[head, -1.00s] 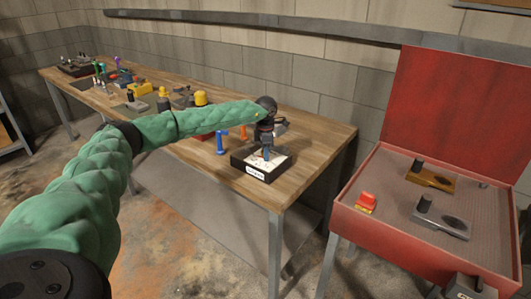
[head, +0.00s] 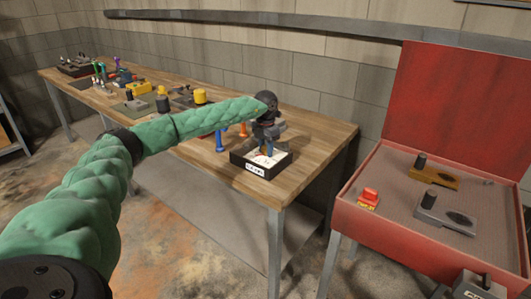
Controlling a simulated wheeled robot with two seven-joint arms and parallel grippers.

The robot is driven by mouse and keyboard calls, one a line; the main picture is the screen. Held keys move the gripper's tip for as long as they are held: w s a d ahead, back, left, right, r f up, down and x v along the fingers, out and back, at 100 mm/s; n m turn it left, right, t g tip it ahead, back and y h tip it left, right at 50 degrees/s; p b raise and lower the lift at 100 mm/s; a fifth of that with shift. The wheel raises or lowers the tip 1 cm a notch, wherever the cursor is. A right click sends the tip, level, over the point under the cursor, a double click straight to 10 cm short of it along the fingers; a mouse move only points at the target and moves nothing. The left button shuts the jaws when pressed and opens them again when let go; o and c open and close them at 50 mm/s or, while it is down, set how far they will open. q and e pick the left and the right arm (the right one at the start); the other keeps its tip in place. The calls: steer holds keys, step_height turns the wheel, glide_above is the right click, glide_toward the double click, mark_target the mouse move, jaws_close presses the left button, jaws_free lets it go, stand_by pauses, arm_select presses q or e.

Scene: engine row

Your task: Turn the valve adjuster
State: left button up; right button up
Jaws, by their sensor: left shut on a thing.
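My left gripper (head: 268,142) is over the black box (head: 237,160) with a white inside and a label, near the right end of the wooden bench. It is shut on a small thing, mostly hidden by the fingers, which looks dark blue. I cannot tell whether this thing is the valve adjuster, or whether it touches the box floor. A blue upright tool (head: 219,141) and an orange one (head: 243,130) stand on the bench left of the box. My right gripper is not in view.
The wooden bench (head: 318,140) has free room right of the box. Several tools and yellow-topped parts (head: 199,97) crowd its left part. A red open case (head: 352,222) at right holds a grey block (head: 446,213), a brass-coloured block (head: 435,177) and a red-yellow piece (head: 369,198).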

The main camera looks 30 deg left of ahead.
arm_select(q)
steer(key=n+b, duration=0.2)
steer(key=n, duration=0.5)
steer(key=shift+n+b, duration=0.3)
steer(key=shift+r+n, duration=0.15)
steer(key=shift+n, duration=0.65)
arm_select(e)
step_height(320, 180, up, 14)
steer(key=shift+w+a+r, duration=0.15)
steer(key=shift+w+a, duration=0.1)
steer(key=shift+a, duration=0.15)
arm_select(q)
steer(key=shift+w, duration=0.1)
steer(key=o, duration=1)
